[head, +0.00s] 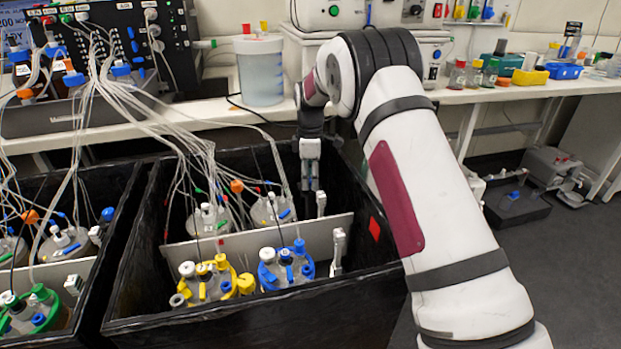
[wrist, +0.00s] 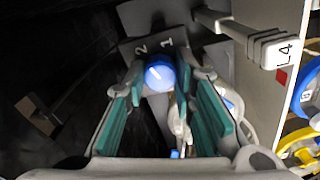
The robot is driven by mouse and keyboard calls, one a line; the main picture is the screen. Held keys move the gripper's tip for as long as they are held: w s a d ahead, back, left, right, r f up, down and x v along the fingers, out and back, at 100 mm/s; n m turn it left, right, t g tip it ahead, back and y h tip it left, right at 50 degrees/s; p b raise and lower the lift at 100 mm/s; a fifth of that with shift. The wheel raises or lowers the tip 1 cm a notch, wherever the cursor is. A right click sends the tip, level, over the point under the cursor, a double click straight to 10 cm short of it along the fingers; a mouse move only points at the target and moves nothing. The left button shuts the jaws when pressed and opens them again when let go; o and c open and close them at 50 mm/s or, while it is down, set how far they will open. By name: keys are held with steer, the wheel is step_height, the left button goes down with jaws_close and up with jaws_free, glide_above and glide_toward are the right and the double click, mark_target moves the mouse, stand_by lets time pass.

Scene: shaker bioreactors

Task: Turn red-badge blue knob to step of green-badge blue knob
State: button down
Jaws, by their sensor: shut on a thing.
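The blue knob (wrist: 160,75) sits between my fingers in the wrist view, with a short white mark on its upper left. The digits 2 and 1 stand on the grey plate (wrist: 128,49) just beyond it. My gripper (wrist: 160,92), with teal finger pads, is closed around the knob. In the head view my gripper (head: 309,188) reaches down inside the black box at its back right, and the knob is hidden there. A small red badge (wrist: 282,76) shows beside the label L4. I cannot make out a green-badge knob in either view.
The black box (head: 255,318) holds several capped vessels, including a blue-ringed one (head: 286,266) and a yellow-ringed one (head: 209,280). A pale divider (head: 335,225) crosses it. Tubes (head: 195,135) hang over its left side.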

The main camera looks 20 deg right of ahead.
mark_target(310, 180)
steer(key=m, duration=1.1)
steer(key=shift+m, duration=0.4)
steer(key=m, duration=1)
steer(key=shift+p, duration=0.35)
steer(key=shift+m, duration=0.4)
steer(key=c, duration=1.3)
jaws_free()
steer(key=shift+c, duration=0.2)
step_height(310, 180, up, 12)
